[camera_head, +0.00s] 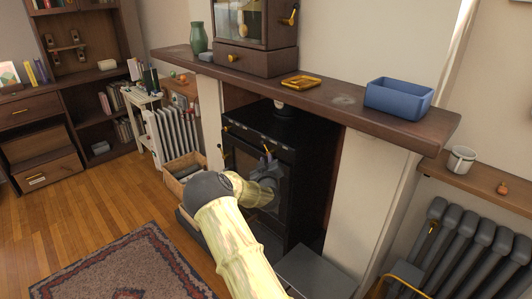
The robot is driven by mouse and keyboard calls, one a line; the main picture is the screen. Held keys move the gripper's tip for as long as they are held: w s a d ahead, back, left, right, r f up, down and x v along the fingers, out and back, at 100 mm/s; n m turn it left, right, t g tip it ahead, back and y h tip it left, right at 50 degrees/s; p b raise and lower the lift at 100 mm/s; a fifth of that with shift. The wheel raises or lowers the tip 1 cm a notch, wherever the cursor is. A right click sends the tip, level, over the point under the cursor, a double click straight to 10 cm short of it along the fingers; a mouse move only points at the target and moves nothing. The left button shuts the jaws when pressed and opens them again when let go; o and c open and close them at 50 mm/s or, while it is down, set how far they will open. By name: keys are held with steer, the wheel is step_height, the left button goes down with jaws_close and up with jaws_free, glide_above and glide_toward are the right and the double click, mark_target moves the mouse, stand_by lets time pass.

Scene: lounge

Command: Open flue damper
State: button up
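A black stove (262,128) stands in the fireplace opening under the dark wooden mantel. A small pale round piece (279,104) shows above the stove top, close under the mantel; I cannot tell whether it belongs to the flue or damper. A small brass handle (223,149) is at the stove's left front edge. My arm reaches up from the bottom of the view, and my gripper (268,160) is in front of the stove's upper front. It is small and dark against the stove, so its fingers and any contact are unclear. No damper is clearly identifiable.
The mantel (335,109) overhangs the stove and carries a blue bin (398,97), a yellow tray (301,82) and a wooden cabinet (256,60). A wooden crate (184,168) stands left of the stove. A dark radiator (455,245) is at right. Open floor lies left.

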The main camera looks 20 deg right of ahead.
mark_target(266, 149)
steer(key=shift+x, duration=3.35)
steer(key=shift+a, duration=0.1)
jaws_close()
